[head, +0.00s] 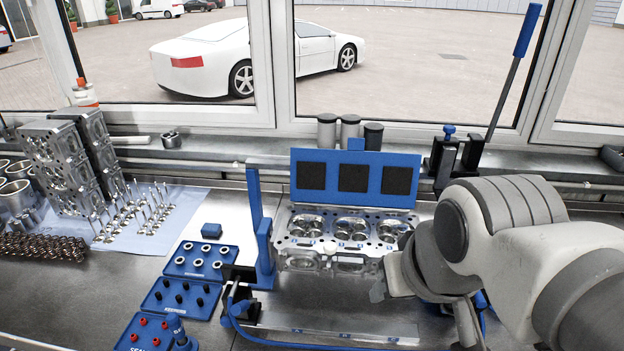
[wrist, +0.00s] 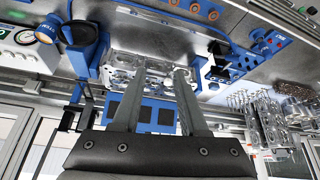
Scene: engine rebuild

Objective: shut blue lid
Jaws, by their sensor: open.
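The blue lid (head: 332,178) stands raised behind the cylinder head, with three dark square pads on the face toward me. In the wrist view the lid (wrist: 154,103) shows between and beyond my fingers. The metal cylinder head (head: 340,231) lies in front of the lid, its top uncovered; it also shows in the wrist view (wrist: 158,70). My gripper (head: 378,287) is at the front right of the cylinder head, partly hidden by my arm. In the wrist view my gripper (wrist: 158,72) has its two fingers apart, with nothing held between them.
A blue upright post (head: 264,240) stands left of the cylinder head. Blue trays (head: 180,298) of small parts lie further left. A blue-handled lever (head: 526,32) rises at the back right. Grey cylinders (head: 327,131) stand behind the lid, before the window.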

